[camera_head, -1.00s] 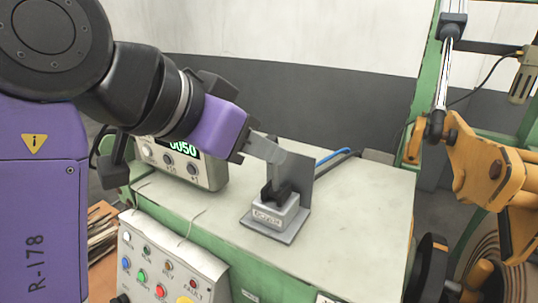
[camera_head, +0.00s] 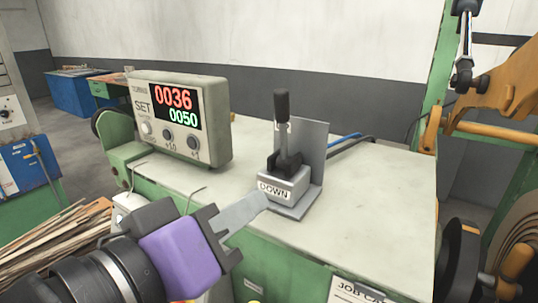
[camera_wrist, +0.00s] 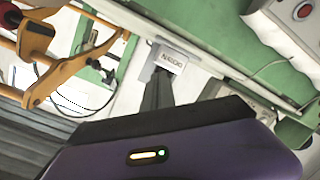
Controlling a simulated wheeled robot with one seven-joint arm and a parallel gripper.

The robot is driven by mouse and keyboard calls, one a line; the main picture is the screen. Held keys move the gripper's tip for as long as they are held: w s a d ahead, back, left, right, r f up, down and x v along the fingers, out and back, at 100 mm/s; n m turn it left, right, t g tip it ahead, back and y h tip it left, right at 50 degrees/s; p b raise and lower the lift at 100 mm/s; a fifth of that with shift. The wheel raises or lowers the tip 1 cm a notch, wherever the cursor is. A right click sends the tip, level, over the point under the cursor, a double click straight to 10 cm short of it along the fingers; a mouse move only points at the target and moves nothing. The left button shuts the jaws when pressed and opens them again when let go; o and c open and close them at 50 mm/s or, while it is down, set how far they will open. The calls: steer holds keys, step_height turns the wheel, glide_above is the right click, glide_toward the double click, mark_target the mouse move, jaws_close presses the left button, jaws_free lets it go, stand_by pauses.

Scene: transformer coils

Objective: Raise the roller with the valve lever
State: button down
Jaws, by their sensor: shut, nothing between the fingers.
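The valve lever (camera_head: 282,122) has a black handle and stands about upright on its grey base (camera_head: 283,190), whose front label reads DOWN. The base also shows upside down in the wrist view (camera_wrist: 170,57). My gripper (camera_head: 262,202) is shut and empty, with its grey fingertips in front of the base, at its lower left and well below the handle. I cannot tell whether they touch the base. The yellow-orange arm (camera_head: 510,90) of the roller mechanism is at the right, cut off by the frame edge. I cannot clearly make out the roller.
A counter box (camera_head: 180,120) showing 0036 and 0050 stands left of the lever on the pale machine top (camera_head: 375,200). A grey plate (camera_head: 314,150) stands upright behind the lever. Blue and dark hoses lie behind it. The machine top right of the lever is clear.

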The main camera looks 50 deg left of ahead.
steer(key=s+d+n+t+y, duration=0.1)
steer(key=s+d+n+y, duration=0.1)
steer(key=s+n+y, duration=0.3)
steer(key=n+t, duration=0.2)
steer(key=n, duration=0.6)
glide_toward(286, 103)
steer(key=x, duration=0.2)
steer(key=p+x, duration=0.1)
steer(key=x, duration=0.1)
steer(key=a+f+x, duration=0.1)
steer(key=x, duration=0.1)
steer(key=shift+r, duration=0.1)
steer(key=shift+r+p, duration=0.1)
steer(key=shift+p, duration=0.25)
steer(key=shift+w+r+g+p, duration=0.15)
steer(key=shift+r+g+p, duration=0.25)
steer(key=shift+p, duration=0.5)
steer(key=p, duration=0.1)
steer(key=w+g+p, duration=0.1)
steer(key=p, duration=0.1)
steer(key=shift+a+r+m+h+p, duration=0.1)
steer(key=shift+r+m+h+p, duration=0.2)
steer(key=shift+h, duration=0.1)
steer(key=shift+w+a+r+p, duration=0.1)
steer(key=shift+w+p, duration=0.6)
steer(key=shift+p, duration=0.25)
steer(key=shift+w+a, duration=0.15)
steer(key=shift+w, duration=0.25)
steer(key=shift+p, duration=0.3)
